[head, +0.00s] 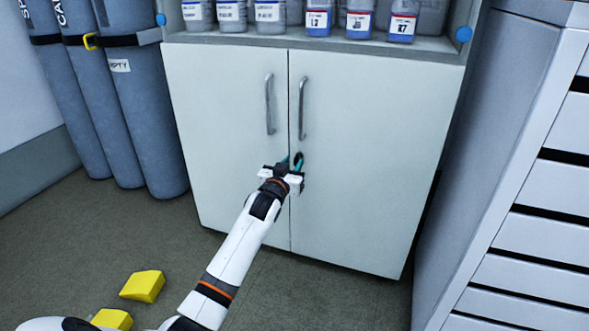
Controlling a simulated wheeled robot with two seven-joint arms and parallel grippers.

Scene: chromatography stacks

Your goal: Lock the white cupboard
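The white cupboard (352,190) stands in the middle of the head view. Both its doors look closed, meeting at a vertical seam. Two upright metal handles, the left one (269,104) and the right one (303,108), flank the seam. A small dark ring-like part (298,158) shows on or just before the right door, below its handle; I cannot tell whether it is a lock or a key. My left gripper (290,167) is at this part, close to the seam. Its fingertips are small and partly hidden, so its opening and any grip are unclear. My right gripper is out of view.
Labelled bottles (318,20) stand on the shelf above the doors. Grey gas cylinders (140,110) stand at the left, and a drawer cabinet (530,240) stands close on the right. Yellow blocks (143,286) lie on the floor at lower left. Floor before the cupboard is otherwise clear.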

